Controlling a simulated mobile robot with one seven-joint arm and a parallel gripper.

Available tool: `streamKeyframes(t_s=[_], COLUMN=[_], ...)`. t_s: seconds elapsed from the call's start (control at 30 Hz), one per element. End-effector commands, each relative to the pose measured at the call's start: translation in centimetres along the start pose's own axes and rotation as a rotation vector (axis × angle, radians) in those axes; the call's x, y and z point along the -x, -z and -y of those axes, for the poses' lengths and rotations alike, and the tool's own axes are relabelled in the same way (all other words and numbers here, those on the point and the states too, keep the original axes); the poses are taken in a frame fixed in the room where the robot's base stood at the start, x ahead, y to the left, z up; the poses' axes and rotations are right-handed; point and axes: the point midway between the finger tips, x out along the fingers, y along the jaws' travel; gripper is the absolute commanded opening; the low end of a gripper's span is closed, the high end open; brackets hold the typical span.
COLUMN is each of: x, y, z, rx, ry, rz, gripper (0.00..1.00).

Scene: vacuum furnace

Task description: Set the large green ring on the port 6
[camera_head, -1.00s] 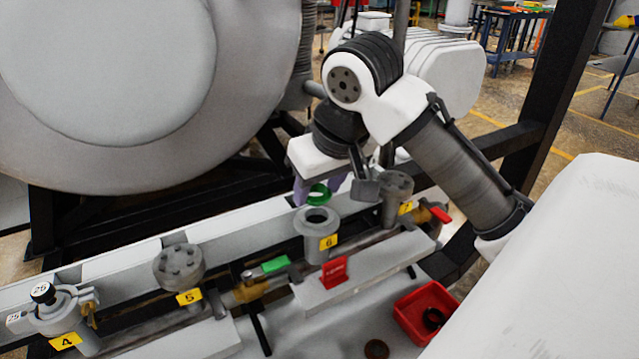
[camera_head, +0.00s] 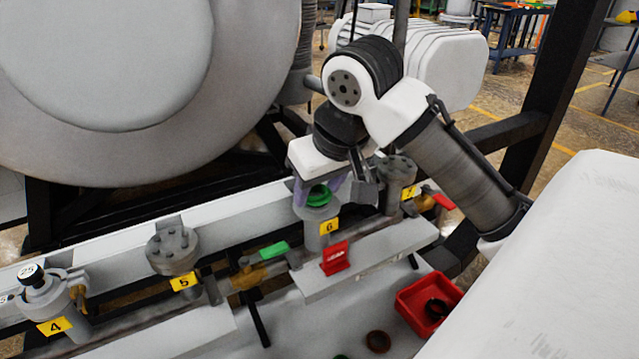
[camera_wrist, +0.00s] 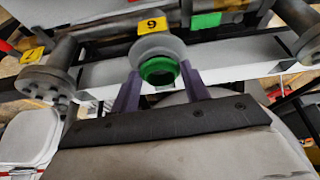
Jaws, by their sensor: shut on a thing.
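The large green ring (camera_head: 318,197) is held between the purple fingers of my gripper (camera_head: 319,192), which is shut on it. The ring is at the top of port 6 (camera_head: 318,230), a grey upright tube with a yellow 6 label. In the wrist view the ring (camera_wrist: 158,71) lies between the fingertips and overlaps the round grey flange of port 6 (camera_wrist: 165,45).
Port 5 (camera_head: 173,250) and port 7 (camera_head: 397,180) have bolted covers; port 4 (camera_head: 42,290) carries a clamp. A green handle (camera_head: 273,250) and red tag (camera_head: 335,258) are near port 6. A red bin (camera_head: 403,307) with dark rings stands front right. The big vessel (camera_head: 120,70) is behind.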

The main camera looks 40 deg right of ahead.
Motion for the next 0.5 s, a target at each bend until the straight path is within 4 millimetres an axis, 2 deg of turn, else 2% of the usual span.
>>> streamKeyframes(t_s=[0.27, 0.3, 0.47, 0.5], x=[-0.25, -0.26, -0.32, -0.32], y=[-0.21, -0.22, -0.27, -0.26], z=[0.04, 0.04, 0.13, 0.13], rx=[0.001, 0.002, 0.004, 0.004], ry=[0.001, 0.001, 0.003, 0.003], rz=[0.009, 0.009, 0.012, 0.012], gripper=[0.25, 0.50, 0.71, 0.71])
